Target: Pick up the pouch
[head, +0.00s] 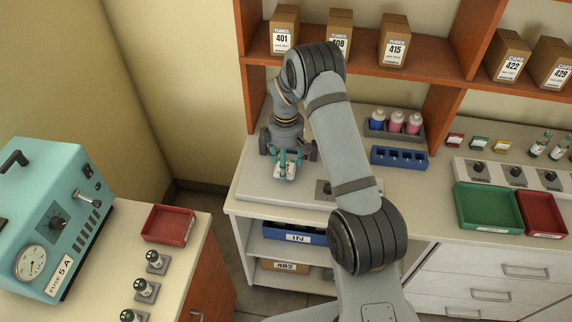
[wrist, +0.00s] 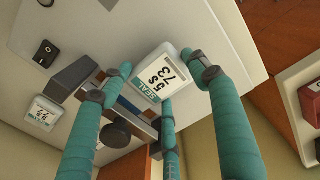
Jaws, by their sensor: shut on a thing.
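A small white item with a teal SEAL strip and black figures (wrist: 160,73) sits between my teal fingers in the wrist view; I take it to be the pouch. In the head view a pale piece of it (head: 286,171) shows among the fingers, above the white slab on the counter (head: 257,187). My gripper (wrist: 165,80) is shut on it, with fingertips on opposite sides and a third finger below. In the head view my gripper (head: 287,166) points down at the slab. The pouch's underside is hidden, and I cannot tell whether it touches the slab.
A bottle rack (head: 407,135) and blue rack (head: 399,157) stand right of my gripper. Boxes fill the shelf above; a blue IN bin (head: 290,233) is below.

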